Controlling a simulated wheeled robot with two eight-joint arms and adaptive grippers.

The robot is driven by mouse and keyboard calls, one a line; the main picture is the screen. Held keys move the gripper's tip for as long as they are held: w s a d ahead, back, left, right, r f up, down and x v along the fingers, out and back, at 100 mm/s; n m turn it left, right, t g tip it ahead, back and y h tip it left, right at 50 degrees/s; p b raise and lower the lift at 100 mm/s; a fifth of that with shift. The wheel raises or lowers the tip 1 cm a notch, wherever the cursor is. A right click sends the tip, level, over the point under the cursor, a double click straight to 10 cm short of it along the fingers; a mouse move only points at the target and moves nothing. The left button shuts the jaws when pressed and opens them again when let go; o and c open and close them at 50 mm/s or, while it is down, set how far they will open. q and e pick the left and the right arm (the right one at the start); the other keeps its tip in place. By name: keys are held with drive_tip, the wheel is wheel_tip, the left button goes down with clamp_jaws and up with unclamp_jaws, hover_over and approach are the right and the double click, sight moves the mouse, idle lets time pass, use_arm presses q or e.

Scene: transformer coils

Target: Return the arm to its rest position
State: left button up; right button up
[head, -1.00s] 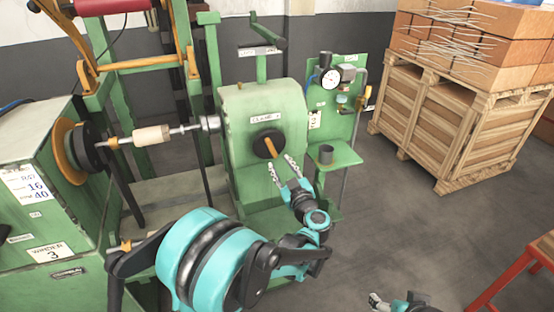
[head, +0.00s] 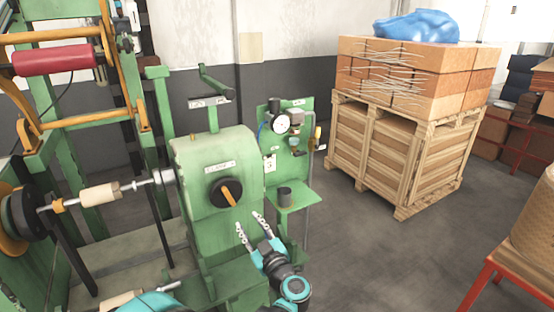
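Part of my teal left arm (head: 160,302) shows at the bottom edge.
The green winding machine (head: 215,155) with its shaft and wooden core (head: 100,194) fills the left. A gauge panel (head: 283,150) with a small shelf and grey cup (head: 285,194) stands beside it. A wooden crate (head: 395,150) and a red table (head: 492,268) are right; grey floor between is clear.

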use_arm(q)
drive_tip(key=s+d+r+m+t+h, duration=0.1)
drive_tip(key=d+r+m+t+h, duration=0.1)
drive_tip(key=r+m+h, duration=0.3)
drive_tip(key=s+d+r+m+t+h, duration=0.1)
drive_tip(key=d+r+m+t+h, duration=0.15)
drive_tip(key=r+h, duration=0.35)
drive_tip(key=s+a+f+m+g, duration=0.1)
drive_tip(key=s+a+f+g, duration=0.2)
drive_tip(key=s+f, duration=0.3)
drive_tip(key=s+a+f+m+g, duration=0.1)
drive_tip(key=s+a+f+g, duration=0.2)
drive_tip(key=s, duration=0.7)
drive_tip(key=s+a+f+m+g+y, duration=0.1)
drive_tip(key=s+a+f+g, duration=0.3)
drive_tip(key=s+f+g, duration=0.2)
wheel_tip(320, 180, down, 4)
drive_tip(key=s, duration=0.2)
drive_tip(key=shift+s+f+g, duration=0.25)
drive_tip(key=shift+s+g, duration=0.05)
drive_tip(key=shift+g, duration=0.05)
